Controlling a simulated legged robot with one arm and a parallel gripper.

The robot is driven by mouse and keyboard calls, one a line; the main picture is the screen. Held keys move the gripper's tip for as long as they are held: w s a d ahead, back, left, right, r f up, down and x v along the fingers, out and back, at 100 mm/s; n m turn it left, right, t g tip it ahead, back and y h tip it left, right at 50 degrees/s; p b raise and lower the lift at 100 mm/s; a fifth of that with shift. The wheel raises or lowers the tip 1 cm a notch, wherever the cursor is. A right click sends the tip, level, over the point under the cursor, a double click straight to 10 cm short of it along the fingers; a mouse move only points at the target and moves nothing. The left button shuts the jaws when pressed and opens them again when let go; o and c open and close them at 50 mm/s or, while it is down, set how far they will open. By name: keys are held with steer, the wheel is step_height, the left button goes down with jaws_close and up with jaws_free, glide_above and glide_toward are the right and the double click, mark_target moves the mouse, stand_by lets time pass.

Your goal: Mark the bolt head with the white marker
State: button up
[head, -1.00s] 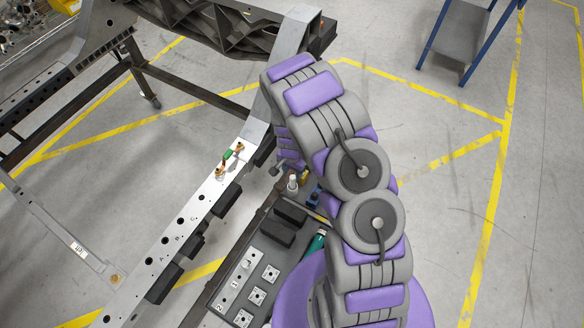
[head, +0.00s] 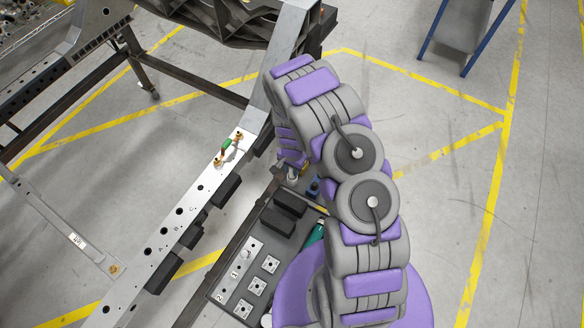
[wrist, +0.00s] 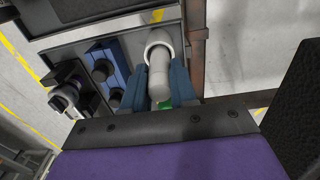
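In the wrist view a white cylinder, which looks like the marker (wrist: 159,72), stands in a pale round holder (wrist: 152,41). My gripper (wrist: 159,83) has one blue-grey finger on each side of it. The fingers are very close to it; whether they press on it is unclear. In the head view my gripper (head: 291,171) is over the tray's far end and my arm hides much of it. Brass bolt-like fittings (head: 219,161) sit on the silver chassis beam (head: 205,185), with a green piece (head: 227,144) between them. Which one is the bolt head I cannot tell.
A grey tray (head: 279,246) beside the beam holds black blocks (head: 284,218) and pale square plates with holes (head: 257,286). Blue holders (wrist: 110,67) stand left of the marker in the wrist view. A blue-legged stand (head: 460,38) is at back right, with open floor between.

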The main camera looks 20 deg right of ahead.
jaws_close()
steer(key=shift+r+p, duration=1.5)
steer(key=shift+r, duration=2.25)
